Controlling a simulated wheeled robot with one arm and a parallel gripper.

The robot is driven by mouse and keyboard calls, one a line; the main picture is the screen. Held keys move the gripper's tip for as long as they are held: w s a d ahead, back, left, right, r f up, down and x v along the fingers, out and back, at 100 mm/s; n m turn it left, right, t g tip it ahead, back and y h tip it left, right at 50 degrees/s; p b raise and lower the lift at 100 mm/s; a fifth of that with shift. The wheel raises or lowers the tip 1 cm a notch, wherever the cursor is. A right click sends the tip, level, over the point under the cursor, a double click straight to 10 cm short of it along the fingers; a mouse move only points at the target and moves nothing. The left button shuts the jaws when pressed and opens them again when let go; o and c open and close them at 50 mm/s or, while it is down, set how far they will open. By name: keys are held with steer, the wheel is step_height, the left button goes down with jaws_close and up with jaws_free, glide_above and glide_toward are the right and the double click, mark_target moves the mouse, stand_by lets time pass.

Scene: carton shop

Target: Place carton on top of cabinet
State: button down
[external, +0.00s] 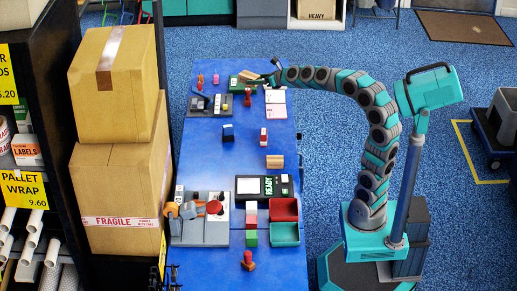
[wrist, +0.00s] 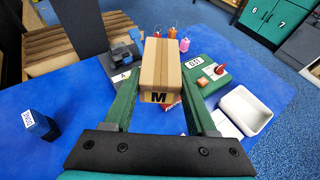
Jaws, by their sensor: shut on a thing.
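A small brown carton (wrist: 160,68) marked "M" sits between the two green fingers of my gripper (wrist: 158,82) in the wrist view. The fingers press on its left and right sides. In the external view my gripper (external: 266,77) is at the far end of the blue table, and the carton (external: 249,75) shows small at its tip. I cannot tell whether the carton touches what lies under it. Teal cabinet doors (wrist: 262,14) numbered 6 and 7 stand beyond the table in the wrist view; I cannot tell if this is the task's cabinet.
A white tray (wrist: 245,110) lies right of the carton, near a green labelled block (wrist: 200,70). A grey piece (external: 205,105) with small items is on the left. A blue block (wrist: 36,126) stands apart. Large boxes (external: 120,190) border the table's left side.

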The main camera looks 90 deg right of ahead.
steer(key=shift+s+d+m+g+h+p, duration=0.3)
steer(key=shift+s+d+m+g, duration=0.15)
steer(key=shift+d, duration=0.2)
steer(key=shift+w+a+t, duration=0.15)
steer(key=shift+t, duration=0.1)
steer(key=w+a+r+n+t+y+b, duration=0.1)
steer(key=w+a+n+y, duration=0.2)
steer(key=w+a, duration=0.3)
steer(key=w+a+n+t+y+b, duration=0.15)
steer(key=w+a, duration=0.25)
steer(key=a, duration=0.5)
steer(key=n+g+y+b, duration=0.7)
steer(key=n+g+y, duration=0.1)
steer(key=n+y, duration=0.9)
glide_above(218, 264)
steer(key=s+d, duration=0.1)
steer(key=d, duration=0.2)
steer(key=f, duration=1.2)
steer(key=shift+a+f, duration=0.25)
steer(key=a+f, duration=0.1)
steer(key=w+a+f, duration=0.1)
steer(key=shift+a+f, duration=0.1)
steer(key=shift+a, duration=0.2)
